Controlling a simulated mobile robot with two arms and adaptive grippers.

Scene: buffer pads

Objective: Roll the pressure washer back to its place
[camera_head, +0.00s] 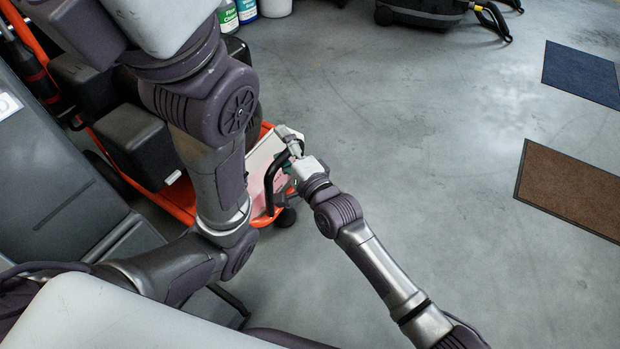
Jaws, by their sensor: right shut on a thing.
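An orange-framed wheeled machine with black housings, which looks like the pressure washer (128,140), stands at the left, partly hidden behind my left arm. A black bar handle (269,188) rises at its right end, above a pale panel and a small black caster. My right gripper (291,150) is shut on the upper part of this bar, with the arm reaching in from the lower right. My left arm crosses in front of the machine. The left gripper is out of view.
A black and yellow machine (420,12) and several bottles (227,16) stand at the back. A blue mat (582,73) and a brown mat (570,188) lie at the right. A dark grey cabinet-like body (50,170) is at far left. The middle floor is clear.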

